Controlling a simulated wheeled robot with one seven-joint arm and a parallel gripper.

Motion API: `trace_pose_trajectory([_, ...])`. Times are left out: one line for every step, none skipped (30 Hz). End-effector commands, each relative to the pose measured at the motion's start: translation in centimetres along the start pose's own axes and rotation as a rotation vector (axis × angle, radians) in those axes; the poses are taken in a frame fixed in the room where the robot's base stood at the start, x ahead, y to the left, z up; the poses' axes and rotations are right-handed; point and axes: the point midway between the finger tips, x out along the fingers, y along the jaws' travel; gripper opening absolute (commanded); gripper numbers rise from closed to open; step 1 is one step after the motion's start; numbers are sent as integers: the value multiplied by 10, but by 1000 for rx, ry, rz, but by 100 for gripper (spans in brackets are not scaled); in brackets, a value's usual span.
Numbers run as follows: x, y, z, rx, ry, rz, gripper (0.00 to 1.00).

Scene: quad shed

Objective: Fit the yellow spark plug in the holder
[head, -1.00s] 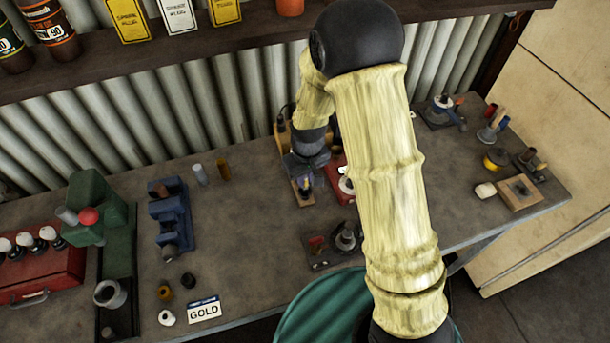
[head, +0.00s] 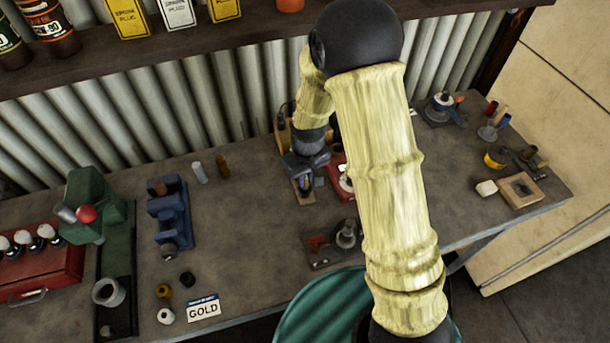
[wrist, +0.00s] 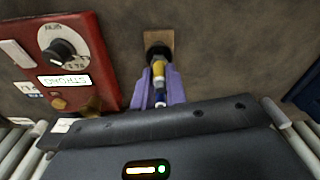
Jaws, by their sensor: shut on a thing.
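The spark plug (wrist: 158,72) has a yellow band with pale and blue parts nearer my palm. In the wrist view it lies between the purple fingers of my gripper (wrist: 160,88), which is shut on it. Its far end meets a dark round opening on a small wooden block, the holder (wrist: 159,36). I cannot tell how deep the end sits. In the head view my gripper (head: 306,183) is low over the holder (head: 298,186), and the fingers mostly hide the plug.
A red box with a dial (wrist: 68,60) stands close beside the holder; in the head view its red body (head: 336,178) is right of my gripper. A dark tray with parts (head: 325,250) lies nearer the front. The bench left of my gripper (head: 250,225) is clear.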

Motion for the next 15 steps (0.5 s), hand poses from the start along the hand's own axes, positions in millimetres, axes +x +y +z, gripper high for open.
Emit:
trace_pose_trajectory([1,0,0,0,0,0,0])
trace_pose_trajectory([2,0,0,0,0,0,0])
trace_pose_trajectory([3,0,0,0,0,0,0])
trace_pose_trajectory([3,0,0,0,0,0,0])
trace_pose_trajectory([4,0,0,0,0,0,0])
trace_pose_trajectory([4,0,0,0,0,0,0])
trace_pose_trajectory([5,0,0,0,0,0,0])
trace_pose_trajectory([5,0,0,0,0,0,0])
trace_pose_trajectory([6,0,0,0,0,0,0])
trace_pose_trajectory([6,0,0,0,0,0,0])
trace_pose_trajectory([7,0,0,0,0,0,0])
trace_pose_trajectory([8,0,0,0,0,0,0])
trace_pose_trajectory([8,0,1,0,0,0,0])
trace_pose_trajectory([8,0,1,0,0,0,0])
trace_pose_trajectory([9,0,1,0,0,0,0])
